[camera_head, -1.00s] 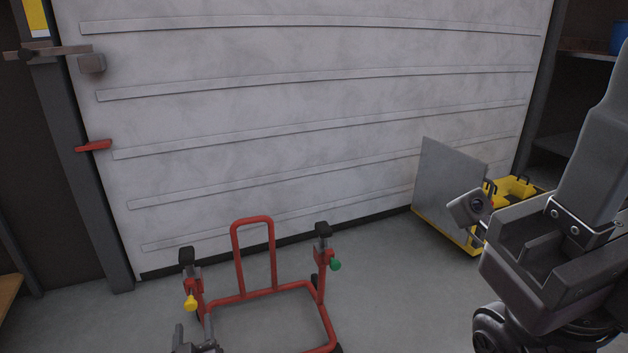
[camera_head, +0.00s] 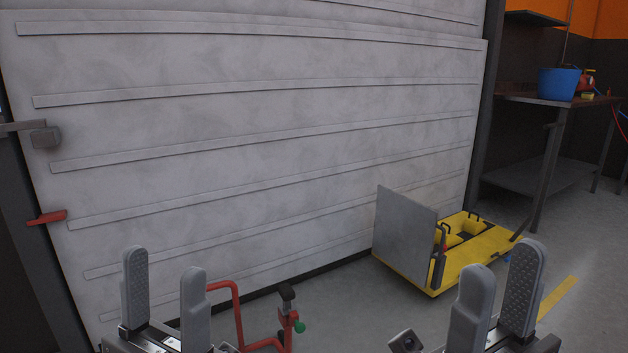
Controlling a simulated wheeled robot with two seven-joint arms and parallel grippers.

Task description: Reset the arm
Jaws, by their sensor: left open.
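My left gripper (camera_head: 163,292) is at the lower left of the head view, its two grey padded fingers upright and apart, with nothing between them. My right gripper (camera_head: 496,293) is at the lower right, its two grey fingers also upright and apart, and empty. A red motorcycle lift stand (camera_head: 240,318) is on the floor behind and right of the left gripper. Its left part is hidden by that gripper, and its lower part is cut off by the frame edge. A green knob (camera_head: 299,327) shows on its right post.
A yellow wheeled platform (camera_head: 487,245) with a grey upright panel (camera_head: 405,232) stands on the floor behind the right gripper. A white ribbed garage door (camera_head: 250,140) fills the back. A workbench (camera_head: 545,98) with a blue bucket (camera_head: 558,83) is at the far right.

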